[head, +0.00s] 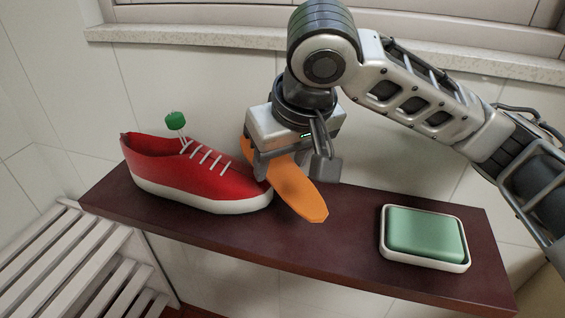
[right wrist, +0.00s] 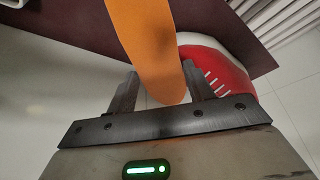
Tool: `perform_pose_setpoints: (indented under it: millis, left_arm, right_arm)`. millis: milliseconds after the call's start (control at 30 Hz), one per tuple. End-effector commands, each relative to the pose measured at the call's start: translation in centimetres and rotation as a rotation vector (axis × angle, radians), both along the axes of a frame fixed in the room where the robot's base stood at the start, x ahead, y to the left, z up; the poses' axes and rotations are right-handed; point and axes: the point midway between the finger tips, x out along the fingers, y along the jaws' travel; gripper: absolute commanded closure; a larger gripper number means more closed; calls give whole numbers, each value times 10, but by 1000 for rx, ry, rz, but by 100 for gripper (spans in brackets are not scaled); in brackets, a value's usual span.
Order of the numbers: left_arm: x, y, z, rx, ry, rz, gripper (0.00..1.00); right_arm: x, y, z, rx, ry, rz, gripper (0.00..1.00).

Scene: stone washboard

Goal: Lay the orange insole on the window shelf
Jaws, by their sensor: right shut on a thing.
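The orange insole (head: 296,190) is a long flat piece held between the jaws of my right gripper (head: 295,166). It is tilted, with its near end hanging over the dark shelf board beside the red shoe's toe. Whether that end touches the board I cannot tell. In the right wrist view the insole (right wrist: 145,40) runs up and away from between the two fingers (right wrist: 160,85). The window shelf (head: 180,34) is the pale speckled ledge along the top of the head view, above and behind my gripper; its visible stretches are bare. My left gripper is out of view.
A white slatted rack (head: 85,270) is at lower left. Tiled wall lies behind.

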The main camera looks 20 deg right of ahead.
Motion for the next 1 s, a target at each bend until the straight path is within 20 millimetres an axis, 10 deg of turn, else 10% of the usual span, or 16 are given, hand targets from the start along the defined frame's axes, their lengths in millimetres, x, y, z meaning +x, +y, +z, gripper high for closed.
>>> perform_pose_setpoints:
  millis: [767, 800, 867, 1000]
  left_arm:
    - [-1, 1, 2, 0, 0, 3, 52]
    - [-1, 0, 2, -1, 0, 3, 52]
    - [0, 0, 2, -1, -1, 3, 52]
    - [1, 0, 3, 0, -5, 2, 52]
  right_arm:
    - [0, 0, -18, 0, -1, 0, 70]
    - [0, 0, -18, 0, -1, 0, 45]
    - [0, 0, -18, 0, -1, 0, 29]
    - [0, 0, -18, 0, -1, 0, 26]
